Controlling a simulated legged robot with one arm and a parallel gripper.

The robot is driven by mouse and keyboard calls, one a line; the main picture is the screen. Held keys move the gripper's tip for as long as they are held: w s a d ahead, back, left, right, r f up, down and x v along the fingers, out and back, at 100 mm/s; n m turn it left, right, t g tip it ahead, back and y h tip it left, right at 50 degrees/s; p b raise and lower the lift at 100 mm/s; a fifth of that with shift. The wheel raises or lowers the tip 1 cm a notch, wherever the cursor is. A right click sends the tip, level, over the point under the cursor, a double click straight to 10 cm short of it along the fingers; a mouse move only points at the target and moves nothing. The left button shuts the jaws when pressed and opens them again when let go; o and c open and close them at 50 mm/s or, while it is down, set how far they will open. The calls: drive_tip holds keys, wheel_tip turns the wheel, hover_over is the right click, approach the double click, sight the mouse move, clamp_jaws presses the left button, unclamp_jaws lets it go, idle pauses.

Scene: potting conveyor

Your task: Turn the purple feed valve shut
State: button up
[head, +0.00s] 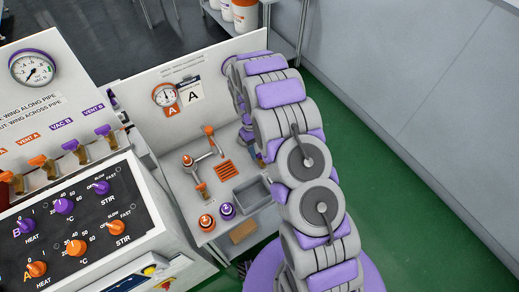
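A small purple fitting (247,134) shows at the left edge of my arm, above the bench. It may be part of the purple feed valve, but my arm covers most of that area, so its handle position cannot be read. An orange-handled fitting (208,131) on a pipe stands in plain view to its left. My arm reaches over the right side of the bench toward the back panel. My gripper is hidden behind my own arm links, so its fingers and any contact with the valve do not show.
The bench (184,182) carries an orange grate (224,169), a grey tray (252,194), an orange button (206,222) and a purple button (227,211). A gauge (164,95) hangs behind. A knob panel (77,222) stands left. Green floor (385,185) is clear at right.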

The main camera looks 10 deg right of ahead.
drive_tip(key=shift+o, duration=1.2)
drive_tip(key=shift+s, duration=0.1)
drive_tip(key=p+v, duration=0.1)
drive_tip(key=v, duration=1.6)
drive_tip(key=shift+p, duration=0.3)
drive_tip(key=shift+r, duration=0.25)
drive_tip(key=s+d+r+m+t+b, duration=0.1)
drive_tip(key=s+d+r+m+b, duration=0.1)
drive_tip(key=s+r, duration=1.5)
drive_tip(key=s+f+m+t+y, duration=0.1)
drive_tip(key=s+f, duration=0.2)
drive_tip(key=s, duration=2.1)
drive_tip(key=shift+d+m+b, duration=0.2)
drive_tip(key=shift+m+b, duration=0.1)
drive_tip(key=shift+b, duration=0.15)
